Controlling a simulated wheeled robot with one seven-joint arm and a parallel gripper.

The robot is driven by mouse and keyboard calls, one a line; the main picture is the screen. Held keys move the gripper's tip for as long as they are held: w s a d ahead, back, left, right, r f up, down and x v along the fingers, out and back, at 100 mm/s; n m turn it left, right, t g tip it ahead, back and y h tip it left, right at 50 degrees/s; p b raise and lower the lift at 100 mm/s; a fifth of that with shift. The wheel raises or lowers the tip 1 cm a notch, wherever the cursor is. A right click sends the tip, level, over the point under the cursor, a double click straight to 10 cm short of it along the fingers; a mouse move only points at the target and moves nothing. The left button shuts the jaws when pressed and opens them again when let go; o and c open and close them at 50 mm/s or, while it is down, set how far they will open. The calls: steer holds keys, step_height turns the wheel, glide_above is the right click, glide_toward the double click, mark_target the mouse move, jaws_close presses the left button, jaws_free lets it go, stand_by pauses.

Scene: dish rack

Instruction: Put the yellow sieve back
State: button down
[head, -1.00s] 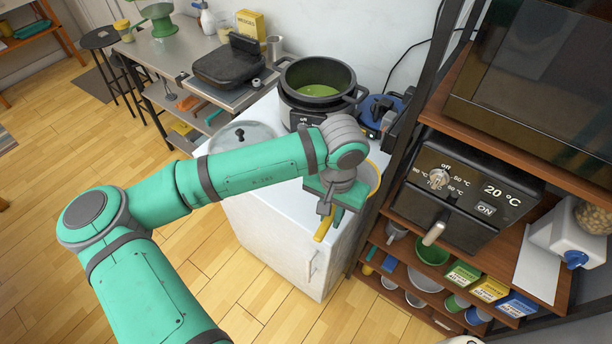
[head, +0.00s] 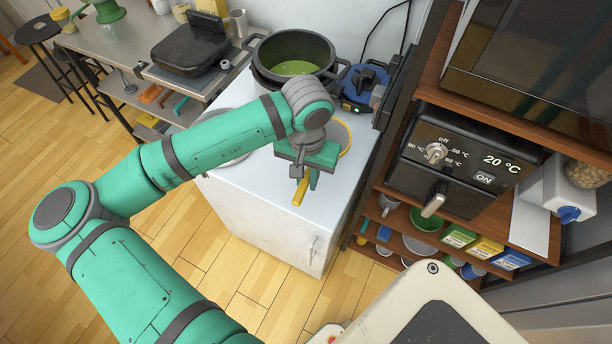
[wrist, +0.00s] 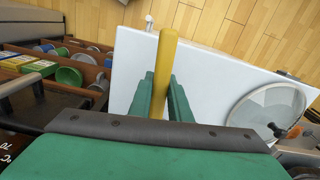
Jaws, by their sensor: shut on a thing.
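The yellow sieve (head: 346,137) is at the right side of the white cabinet top, by the shelf. Its yellow rim shows past my wrist, and its yellow handle (head: 299,193) sticks out toward the front. My gripper (head: 308,178) is shut on the handle. In the wrist view the handle (wrist: 165,65) runs between the two green fingers of my gripper (wrist: 165,100). Most of the sieve's bowl is hidden behind my wrist. I cannot tell whether it touches the cabinet top.
A dark pot (head: 292,62) with green contents stands behind my gripper. A blue device (head: 366,85) is next to it. A glass lid (wrist: 268,108) lies on the cabinet top (head: 275,210). The wooden shelf at right holds an oven (head: 455,160) and, below, a green bowl (head: 427,222).

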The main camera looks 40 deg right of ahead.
glide_above(307, 199)
steer(key=shift+w+f, duration=0.1)
steer(key=shift+f, duration=3.35)
steer(key=c, duration=1.6)
jaws_free()
steer(key=shift+o, duration=0.2)
steer(key=c, duration=0.4)
